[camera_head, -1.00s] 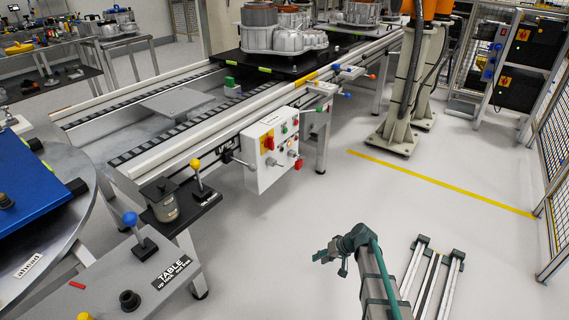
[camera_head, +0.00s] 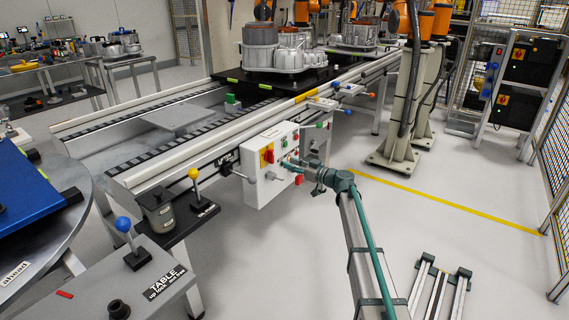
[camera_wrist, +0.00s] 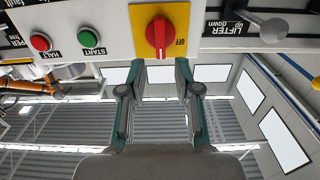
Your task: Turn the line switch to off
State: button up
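The line switch (camera_head: 267,155) is a red rotary knob on a yellow plate at the left part of the white control panel (camera_head: 257,187). In the wrist view the switch (camera_wrist: 160,32) is at top centre, its red handle upright in the picture, and the word OFF is to its right on the plate. My gripper (camera_wrist: 159,66) is open and empty, with its two fingertips apart just below the knob in the wrist view. No contact with the knob is visible. In the head view my gripper (camera_head: 287,163) is in front of the panel, right of the switch.
A red HALT button (camera_wrist: 40,42) and green START button (camera_wrist: 87,38) are left of the switch in the wrist view. The LIFTER lever (camera_wrist: 268,25) is close on the right. The floor (camera_head: 270,260) before the panel is clear.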

aim_at(273, 157)
jog(key=shift+p+x, duration=3.15)
jog(key=shift+x, duration=0.45)
jog(key=shift+a+f, duration=0.1)
jog(key=shift+w+a+b, duration=0.15)
jog(key=shift+b, duration=0.9)
